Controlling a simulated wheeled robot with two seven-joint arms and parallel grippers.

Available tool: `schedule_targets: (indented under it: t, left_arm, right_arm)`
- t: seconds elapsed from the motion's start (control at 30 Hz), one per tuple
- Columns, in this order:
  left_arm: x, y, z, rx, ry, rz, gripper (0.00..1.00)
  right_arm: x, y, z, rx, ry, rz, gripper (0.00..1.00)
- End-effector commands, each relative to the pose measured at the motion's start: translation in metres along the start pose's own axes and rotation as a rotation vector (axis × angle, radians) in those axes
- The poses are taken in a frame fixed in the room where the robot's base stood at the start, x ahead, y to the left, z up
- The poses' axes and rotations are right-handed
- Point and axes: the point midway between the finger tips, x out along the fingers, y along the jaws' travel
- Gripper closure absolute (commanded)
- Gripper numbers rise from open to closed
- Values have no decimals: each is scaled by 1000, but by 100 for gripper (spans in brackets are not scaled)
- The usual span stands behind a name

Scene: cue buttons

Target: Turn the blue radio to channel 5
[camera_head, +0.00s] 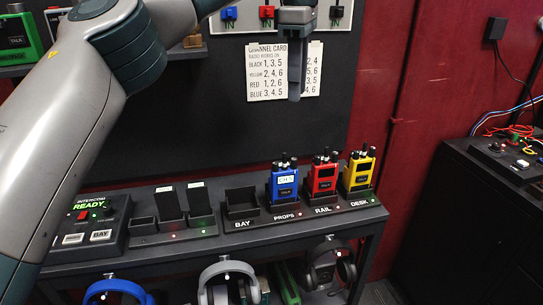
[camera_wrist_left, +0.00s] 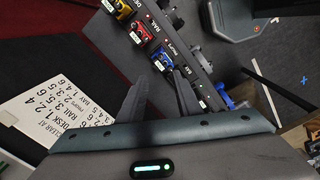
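The blue radio (camera_head: 283,188) stands upright in a dock marked PROPS, left of a red radio (camera_head: 323,180) and a yellow radio (camera_head: 359,173). A small pale label or display on its front seems to start with CH; I cannot read its number surely. The blue radio also shows in the left wrist view (camera_wrist_left: 163,62). My left gripper (camera_head: 295,95) hangs in front of the channel card, above the radios and apart from them. In the left wrist view its two fingers are spread with nothing between them. My right gripper is out of view.
The channel card (camera_head: 266,88) reads BLUE 3, 4, 5; the gripper hides part of a second sheet. An empty BAY dock (camera_head: 241,204) and an intercom box (camera_head: 97,222) reading READY stand left. Headsets hang below the shelf. A dark cabinet (camera_head: 470,200) is right.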

Motion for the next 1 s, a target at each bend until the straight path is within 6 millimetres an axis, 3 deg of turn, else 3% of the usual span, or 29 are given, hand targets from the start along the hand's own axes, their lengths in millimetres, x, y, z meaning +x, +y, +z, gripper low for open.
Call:
schedule_targets:
  t: [0.57,1.0]
  left_arm:
    - [9,0,0,5,1,0,69]
    - [74,-1,0,5,2,-2,69]
  right_arm:
    - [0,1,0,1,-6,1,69]
    - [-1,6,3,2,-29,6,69]
